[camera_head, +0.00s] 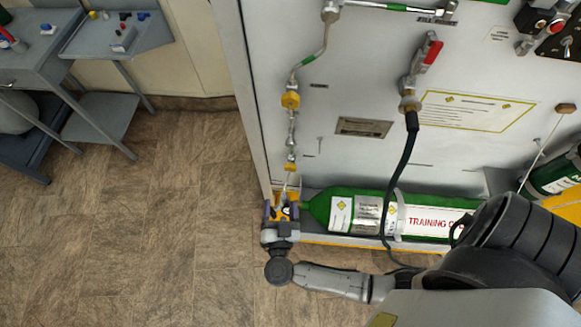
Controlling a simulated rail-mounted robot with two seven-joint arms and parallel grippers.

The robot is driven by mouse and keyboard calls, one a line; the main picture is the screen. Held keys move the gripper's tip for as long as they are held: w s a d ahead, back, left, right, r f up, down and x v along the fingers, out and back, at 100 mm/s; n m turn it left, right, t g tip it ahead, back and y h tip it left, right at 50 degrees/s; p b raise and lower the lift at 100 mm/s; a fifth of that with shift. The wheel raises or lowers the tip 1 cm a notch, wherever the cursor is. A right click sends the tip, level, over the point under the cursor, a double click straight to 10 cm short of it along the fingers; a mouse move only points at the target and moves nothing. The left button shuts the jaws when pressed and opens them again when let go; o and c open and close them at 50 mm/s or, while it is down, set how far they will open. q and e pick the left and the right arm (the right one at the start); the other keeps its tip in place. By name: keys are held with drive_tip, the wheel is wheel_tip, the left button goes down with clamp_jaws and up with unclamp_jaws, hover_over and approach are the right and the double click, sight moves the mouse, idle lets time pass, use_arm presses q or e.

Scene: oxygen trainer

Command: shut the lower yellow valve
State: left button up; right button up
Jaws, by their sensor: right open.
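A grey panel (375,165) carries a thin vertical pipe line near its left edge. An upper yellow fitting (291,100) and a lower yellow fitting (291,165) sit on that line. My right gripper (283,206) is open at the bottom left corner of the panel, below the lower yellow fitting and apart from it. A small yellow part shows between its fingers; I cannot tell whether it is a valve handle or whether it is touched. The gripper hides the lower end of the pipe line. My left gripper is not in view.
A green cylinder (318,209) labelled as training lies along the panel's base, just right of my right gripper. A black hose (401,170) hangs from a red-handled valve (431,52). Grey tables (85,65) with small parts stand at upper left. The floor (150,230) at left is clear.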

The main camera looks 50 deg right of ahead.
sight(291, 169)
drive_tip(key=w+d+f+b, duration=0.1)
drive_tip(key=w+d, duration=0.1)
drive_tip(key=d, duration=0.1)
drive_tip(key=w+d+f+g+b, duration=0.1)
drive_tip(key=w+d, duration=0.1)
drive_tip(key=d, duration=0.2)
drive_tip(key=w+d+f+g+h+b, duration=0.1)
drive_tip(key=w+d+b, duration=0.1)
drive_tip(key=d, duration=0.1)
drive_tip(key=shift+d+f+m, duration=0.2)
drive_tip(key=shift+m, duration=0.2)
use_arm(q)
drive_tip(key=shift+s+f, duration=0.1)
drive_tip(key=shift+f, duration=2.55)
use_arm(e)
drive_tip(key=shift+w+d, duration=0.45)
drive_tip(key=shift+d, duration=0.1)
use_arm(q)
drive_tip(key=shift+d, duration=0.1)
